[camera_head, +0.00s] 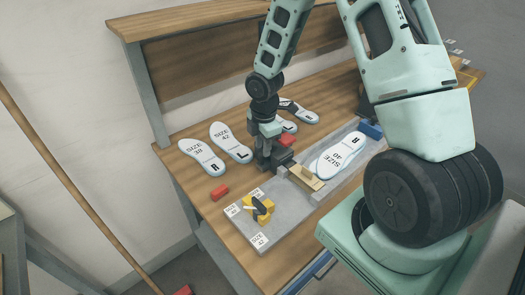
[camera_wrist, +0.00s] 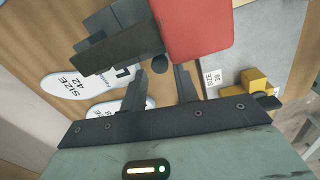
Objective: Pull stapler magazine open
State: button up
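A stapler with a red part (camera_head: 286,141) and dark parts stands on the bench beside my gripper (camera_head: 266,158), partly hidden by it in the head view. In the wrist view its red part (camera_wrist: 195,25) is large at the top, with dark blocks (camera_wrist: 125,47) to its left. A small dark round knob (camera_wrist: 157,61) shows beneath the blocks, in line with the gap between my fingers. My gripper (camera_wrist: 160,85) is open, its two fingers apart and pointing at the stapler. I cannot tell whether either finger touches it.
White insoles (camera_head: 203,156) lie on the wooden bench to the left; another insole (camera_head: 341,155) lies on the grey plate. A small red block (camera_head: 219,192) sits at the front left. A yellow and black fixture (camera_head: 259,208) and a tan block (camera_head: 306,178) are on the plate.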

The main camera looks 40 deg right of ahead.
jog(key=shift+w+f, duration=0.1)
jog(key=shift+f, duration=1.3)
grip_shut()
jog(key=a+b, duration=0.1)
jog(key=a, duration=0.6)
jog(key=shift+a, duration=0.2)
grip_release()
